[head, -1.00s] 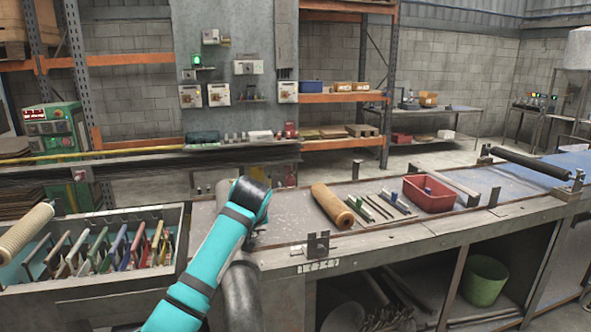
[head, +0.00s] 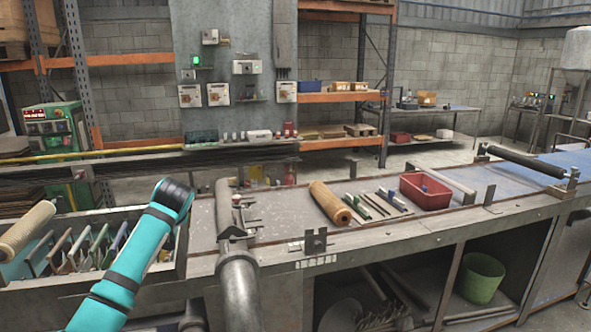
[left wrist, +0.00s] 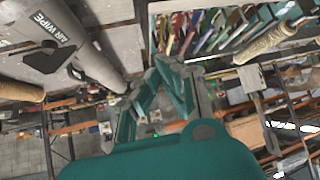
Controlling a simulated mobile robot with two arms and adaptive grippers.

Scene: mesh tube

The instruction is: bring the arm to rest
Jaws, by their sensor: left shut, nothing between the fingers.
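My left arm (head: 135,250) comes in from the lower left of the head view, teal with dark bands. Its dark rounded joint stands in front of the right end of the divided bin. My left gripper shows only in the left wrist view (left wrist: 157,70). Its teal and grey fingers lean together, shut, with nothing held between them. The fingers are clear of the colored pieces seen beyond them. My right arm and gripper are not in view.
A grey pipe fixture (head: 238,270), marked AIR WIPE in the wrist view (left wrist: 55,40), stands close right of my arm. The divided bin (head: 185,265) holds several colored pieces. A tan roll (head: 328,203), thin tools and a red tray (head: 425,193) lie on the bench.

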